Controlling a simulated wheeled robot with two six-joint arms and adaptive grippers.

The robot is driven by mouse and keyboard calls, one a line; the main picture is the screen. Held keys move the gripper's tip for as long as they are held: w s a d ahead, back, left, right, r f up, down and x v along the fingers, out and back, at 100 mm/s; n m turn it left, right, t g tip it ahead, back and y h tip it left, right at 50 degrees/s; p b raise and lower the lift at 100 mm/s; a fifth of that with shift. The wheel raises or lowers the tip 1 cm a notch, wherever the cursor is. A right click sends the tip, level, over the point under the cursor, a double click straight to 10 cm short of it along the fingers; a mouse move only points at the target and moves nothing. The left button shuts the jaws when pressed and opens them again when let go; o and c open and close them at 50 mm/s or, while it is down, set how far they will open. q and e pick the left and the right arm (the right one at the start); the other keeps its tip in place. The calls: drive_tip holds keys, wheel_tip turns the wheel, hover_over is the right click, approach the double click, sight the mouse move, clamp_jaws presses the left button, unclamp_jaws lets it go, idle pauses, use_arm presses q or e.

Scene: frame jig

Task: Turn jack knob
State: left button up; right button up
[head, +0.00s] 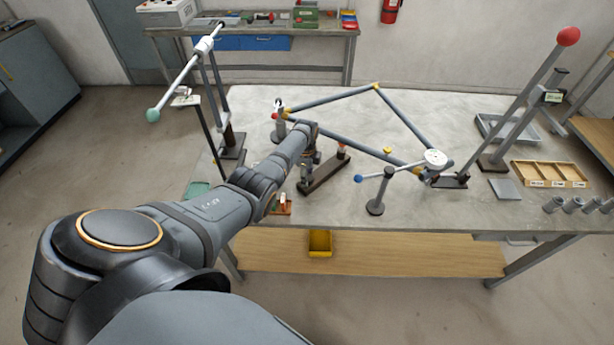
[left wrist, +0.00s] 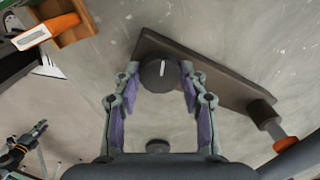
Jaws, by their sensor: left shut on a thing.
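The jack knob (left wrist: 159,75) is a round black knob with a white pointer line, on one end of a dark bar-shaped jack base (left wrist: 222,92). My left gripper (left wrist: 160,80) has a finger on each side of the knob and is shut on it. The white line points nearly straight up in the left wrist view. In the head view the jack base (head: 327,173) lies on the table, with an orange-collared post (head: 341,150) at its far end. There my left gripper (head: 306,168) hides the knob. My right gripper is not in view.
A grey tube frame (head: 335,97) with yellow joints stands behind the jack. A dial gauge (head: 434,158) and a blue-tipped stand (head: 376,205) are to the right. A tall stand (head: 229,150) with a green-tipped bar is to the left. A wooden tray (head: 549,175) lies far right.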

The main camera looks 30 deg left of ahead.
use_arm(q)
drive_tip(key=shift+m, duration=1.1)
drive_tip(key=o, duration=1.1)
drive_tip(key=shift+o, duration=0.2)
drive_tip(key=shift+r, duration=0.1)
wheel_tip(320, 180, up, 12)
drive_tip(key=shift+s, duration=0.25)
